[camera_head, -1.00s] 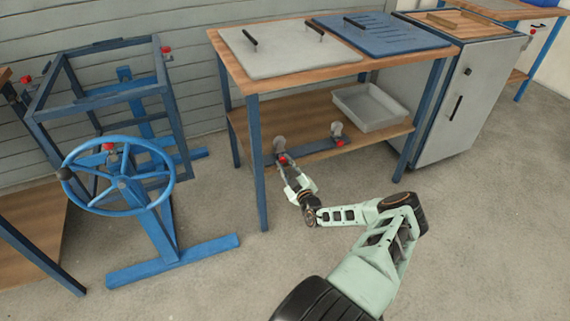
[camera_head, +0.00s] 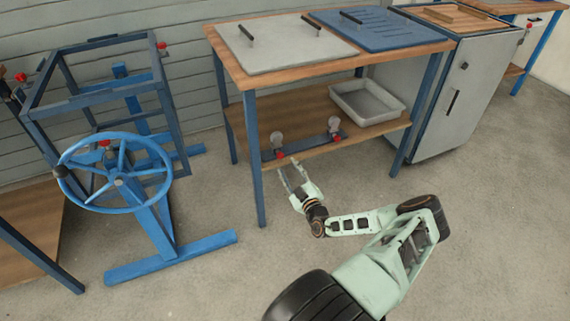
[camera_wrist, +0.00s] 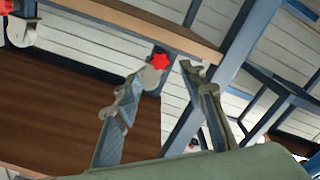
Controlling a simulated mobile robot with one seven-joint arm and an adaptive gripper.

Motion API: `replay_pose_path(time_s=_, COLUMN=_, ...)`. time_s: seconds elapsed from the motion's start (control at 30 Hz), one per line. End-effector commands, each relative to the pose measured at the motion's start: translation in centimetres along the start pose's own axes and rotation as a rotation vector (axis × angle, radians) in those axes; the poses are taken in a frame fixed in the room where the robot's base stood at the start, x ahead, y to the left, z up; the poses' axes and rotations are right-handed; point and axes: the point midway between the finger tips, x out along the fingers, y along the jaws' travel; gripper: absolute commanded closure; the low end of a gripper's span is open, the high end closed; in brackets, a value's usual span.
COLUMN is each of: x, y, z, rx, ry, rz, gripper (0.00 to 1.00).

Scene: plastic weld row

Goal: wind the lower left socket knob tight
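My gripper (camera_head: 287,166) is open and empty just in front of this knob, with a small gap. In the wrist view the star-shaped red knob (camera_wrist: 159,61) shows beyond and between my two spread fingertips (camera_wrist: 160,75), its grey disc (camera_wrist: 151,78) beside it. I cannot tell how tight the knob is.
The right socket knob (camera_head: 337,138) sits further along the bar. A blue table leg (camera_head: 258,170) stands close to the left of my gripper. A grey tray (camera_head: 368,102) is on the lower shelf (camera_head: 240,116). A blue handwheel (camera_head: 115,172) stands left. Floor in front is clear.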

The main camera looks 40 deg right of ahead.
Motion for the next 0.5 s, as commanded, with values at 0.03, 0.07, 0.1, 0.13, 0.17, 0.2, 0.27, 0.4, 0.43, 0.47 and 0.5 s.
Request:
replay_pose_path(time_s=0.03, x=-0.6, y=0.1, z=0.1, rx=0.000, ry=-0.001, rz=0.000, gripper=0.62)
replay_pose_path(time_s=0.07, x=-0.9, y=0.1, z=0.0, rx=0.000, ry=-0.001, rz=0.001, gripper=0.62)
replay_pose_path(time_s=0.1, x=-1.2, y=0.1, z=0.0, rx=0.000, ry=0.000, rz=0.001, gripper=0.62)
replay_pose_path(time_s=0.13, x=-1.3, y=0.1, z=0.0, rx=0.000, ry=0.000, rz=0.001, gripper=0.62)
replay_pose_path(time_s=0.17, x=-1.5, y=0.1, z=0.0, rx=-0.001, ry=0.000, rz=0.001, gripper=0.62)
replay_pose_path(time_s=0.2, x=-1.6, y=0.1, z=0.0, rx=-0.001, ry=0.001, rz=0.001, gripper=0.62)
replay_pose_path(time_s=0.27, x=-1.7, y=0.1, z=0.0, rx=-0.001, ry=0.001, rz=0.001, gripper=0.62)
replay_pose_path(time_s=0.4, x=-1.7, y=0.1, z=0.0, rx=-0.001, ry=0.001, rz=0.001, gripper=0.62)
replay_pose_path(time_s=0.43, x=-1.7, y=0.1, z=0.0, rx=-0.001, ry=0.001, rz=0.001, gripper=0.62)
replay_pose_path(time_s=0.47, x=-1.7, y=0.1, z=0.0, rx=-0.001, ry=0.001, rz=0.001, gripper=0.62)
replay_pose_path(time_s=0.5, x=-1.7, y=0.1, z=0.0, rx=0.000, ry=0.001, rz=0.001, gripper=0.62)
